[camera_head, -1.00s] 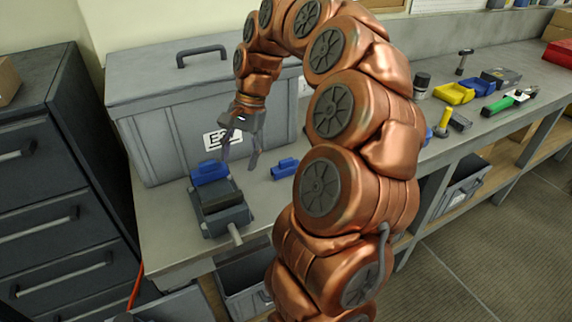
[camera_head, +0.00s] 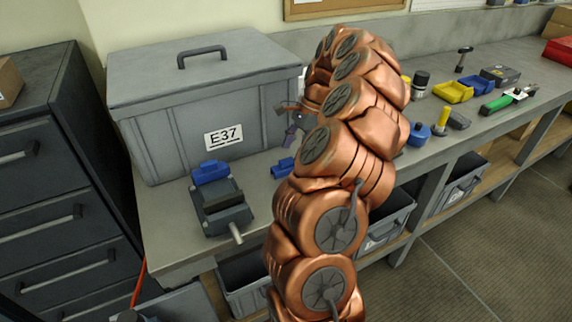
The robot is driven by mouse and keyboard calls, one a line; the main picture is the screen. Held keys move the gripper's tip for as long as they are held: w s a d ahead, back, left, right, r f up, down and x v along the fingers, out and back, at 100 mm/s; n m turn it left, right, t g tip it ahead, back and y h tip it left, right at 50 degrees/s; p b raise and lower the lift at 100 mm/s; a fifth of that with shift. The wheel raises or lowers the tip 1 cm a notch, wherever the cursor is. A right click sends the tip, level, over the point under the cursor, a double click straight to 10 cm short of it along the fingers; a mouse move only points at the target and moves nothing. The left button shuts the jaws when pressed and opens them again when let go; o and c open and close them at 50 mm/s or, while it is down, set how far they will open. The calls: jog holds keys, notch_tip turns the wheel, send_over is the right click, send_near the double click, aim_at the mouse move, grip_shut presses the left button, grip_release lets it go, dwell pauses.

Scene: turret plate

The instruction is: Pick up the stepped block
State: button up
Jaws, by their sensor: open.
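A small blue piece with a raised step (camera_head: 283,167) lies on the bench, its right end partly hidden by my arm. Another blue piece with a stepped outline (camera_head: 210,172) sits at the back of the dark grey vise (camera_head: 222,205). I cannot tell for certain which one is the stepped block. My gripper (camera_head: 294,133) is open, in front of the right end of the grey box and above the bench piece in the picture. It appears apart from that piece. My arm hides part of the gripper.
A large lidded grey box (camera_head: 165,135) marked E37 stands behind the vise. To the right are a blue round-based part (camera_head: 418,135), yellow bins (camera_head: 453,92), a blue bin (camera_head: 483,86) and a green-handled tool (camera_head: 503,101). A dark drawer cabinet (camera_head: 60,170) stands left.

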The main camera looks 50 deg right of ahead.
aim_at(287, 159)
jog(key=shift+p+x, duration=0.8)
jog(key=shift+x, duration=0.15)
jog(key=shift+p+x, duration=0.5)
jog(key=shift+x, duration=1.2)
jog(key=shift+w, duration=0.2)
grip_shut()
jog(key=shift+r, duration=0.15)
